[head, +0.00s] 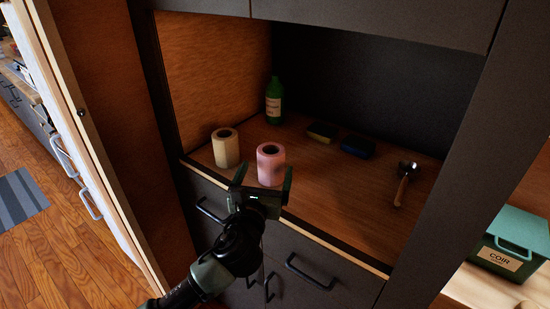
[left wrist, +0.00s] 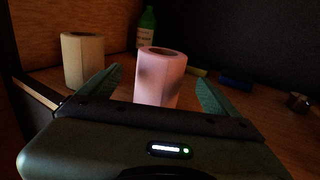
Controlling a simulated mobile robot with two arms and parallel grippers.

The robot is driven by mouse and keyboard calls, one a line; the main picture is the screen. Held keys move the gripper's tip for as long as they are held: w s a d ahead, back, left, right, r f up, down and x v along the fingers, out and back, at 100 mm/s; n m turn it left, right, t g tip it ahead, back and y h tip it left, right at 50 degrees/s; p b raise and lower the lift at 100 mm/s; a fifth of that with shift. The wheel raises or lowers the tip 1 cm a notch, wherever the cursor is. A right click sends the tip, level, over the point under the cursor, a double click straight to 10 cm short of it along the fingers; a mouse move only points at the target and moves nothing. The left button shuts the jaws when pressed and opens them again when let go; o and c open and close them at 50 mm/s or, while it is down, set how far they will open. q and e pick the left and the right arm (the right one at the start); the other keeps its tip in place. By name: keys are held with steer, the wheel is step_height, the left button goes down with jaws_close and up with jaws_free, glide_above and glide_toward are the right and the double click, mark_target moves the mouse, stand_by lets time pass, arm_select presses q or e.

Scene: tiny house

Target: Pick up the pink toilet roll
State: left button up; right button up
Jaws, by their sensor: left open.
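The pink toilet roll (head: 271,164) stands upright on the wooden shelf near its front edge. My left gripper (head: 262,180) is open just in front of the roll, reaching in over the shelf's front edge. In the left wrist view the pink roll (left wrist: 159,78) shows between the two green fingers (left wrist: 160,90), nearer the middle than either finger. The roll's lower end is hidden behind the gripper body there. I cannot tell whether a finger touches it. My right gripper is not in view.
A cream roll (head: 226,149) stands to the left of the pink one.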

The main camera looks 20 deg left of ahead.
arm_select(q)
steer(key=shift+w+a+r, duration=0.15)
steer(key=shift+w+a, duration=0.05)
steer(key=shift+w, duration=0.5)
steer(key=w, duration=0.2)
steer(key=w+f+p, duration=0.1)
steer(key=w, duration=0.2)
steer(key=shift+a, duration=0.1)
steer(key=c, duration=1.2)
steer(key=shift+s, duration=0.1)
steer(key=c, duration=0.3)
steer(key=shift+r, duration=0.1)
steer(key=shift+c, duration=0.2)
